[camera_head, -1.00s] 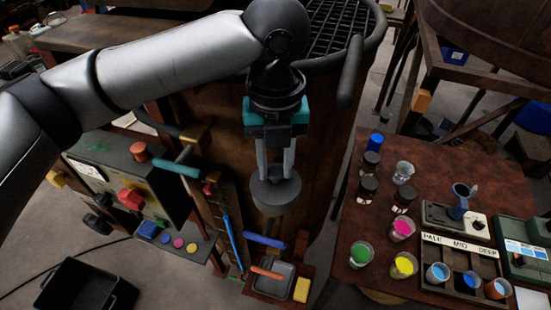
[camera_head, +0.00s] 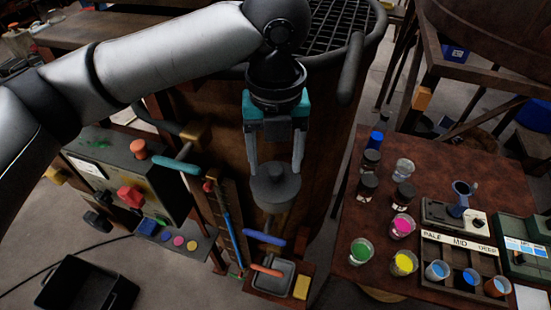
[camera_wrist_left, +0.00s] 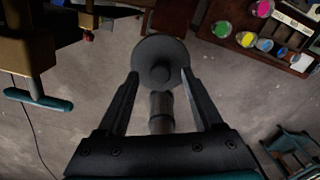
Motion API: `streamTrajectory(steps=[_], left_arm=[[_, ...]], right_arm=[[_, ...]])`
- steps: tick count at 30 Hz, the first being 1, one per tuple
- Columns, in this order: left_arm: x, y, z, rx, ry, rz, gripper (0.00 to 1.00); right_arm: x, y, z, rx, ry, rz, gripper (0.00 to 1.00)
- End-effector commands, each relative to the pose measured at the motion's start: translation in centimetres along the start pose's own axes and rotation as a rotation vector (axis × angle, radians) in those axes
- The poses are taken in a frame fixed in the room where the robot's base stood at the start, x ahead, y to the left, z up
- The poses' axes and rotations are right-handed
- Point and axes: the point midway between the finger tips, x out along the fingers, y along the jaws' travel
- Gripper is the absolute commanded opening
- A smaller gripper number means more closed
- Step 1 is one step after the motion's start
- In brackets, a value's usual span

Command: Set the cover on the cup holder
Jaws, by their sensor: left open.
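The cover (camera_head: 277,190) is a dark grey round lid with a knob on top, in the middle of the head view, in front of the brown vat. It sits level and covers what is under it. In the left wrist view the cover (camera_wrist_left: 163,48) shows from above, with a grey cylindrical part (camera_wrist_left: 161,112) reaching out from beneath it. This may belong to the cup holder, which is mostly hidden. My left gripper (camera_head: 275,170) is open, its fingers spread on either side of the knob and apart from it. My right gripper is not in view.
The brown vat (camera_head: 225,120) with a grated top stands behind. A control box (camera_head: 125,170) is at left. A table (camera_head: 335,250) at right holds jars and cups of colour. A small tray (camera_head: 272,290) lies just below the cover.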

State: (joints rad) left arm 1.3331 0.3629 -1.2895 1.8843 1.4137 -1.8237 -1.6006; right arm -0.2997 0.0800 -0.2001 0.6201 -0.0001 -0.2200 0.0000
Motion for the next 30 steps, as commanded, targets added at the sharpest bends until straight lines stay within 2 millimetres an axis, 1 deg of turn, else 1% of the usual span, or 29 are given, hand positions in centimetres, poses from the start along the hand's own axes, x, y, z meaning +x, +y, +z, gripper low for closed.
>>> streamTrajectory(steps=[5,12,15,18,21,24,30], left_arm=[[-3.2,-0.1,0.1,0.0,-0.005,-0.003,0.68],[-9.2,-0.1,0.1,0.0,-0.004,-0.003,0.68],[-11.3,-0.1,0.1,-0.001,-0.004,-0.001,0.68],[-12.9,0.0,0.0,-0.001,-0.003,0.0,0.68],[-13.8,0.0,0.0,0.0,-0.003,0.0,0.68],[-14.3,0.0,0.0,0.001,0.0,0.0,0.68],[-14.6,0.0,0.0,0.001,0.0,-0.001,0.68]], right_arm=[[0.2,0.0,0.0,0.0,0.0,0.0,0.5],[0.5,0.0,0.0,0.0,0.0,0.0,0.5],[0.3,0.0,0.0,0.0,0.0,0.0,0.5],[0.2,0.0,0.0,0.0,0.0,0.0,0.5],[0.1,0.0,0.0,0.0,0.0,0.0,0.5],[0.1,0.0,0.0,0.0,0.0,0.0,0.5],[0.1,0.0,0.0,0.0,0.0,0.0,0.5]])
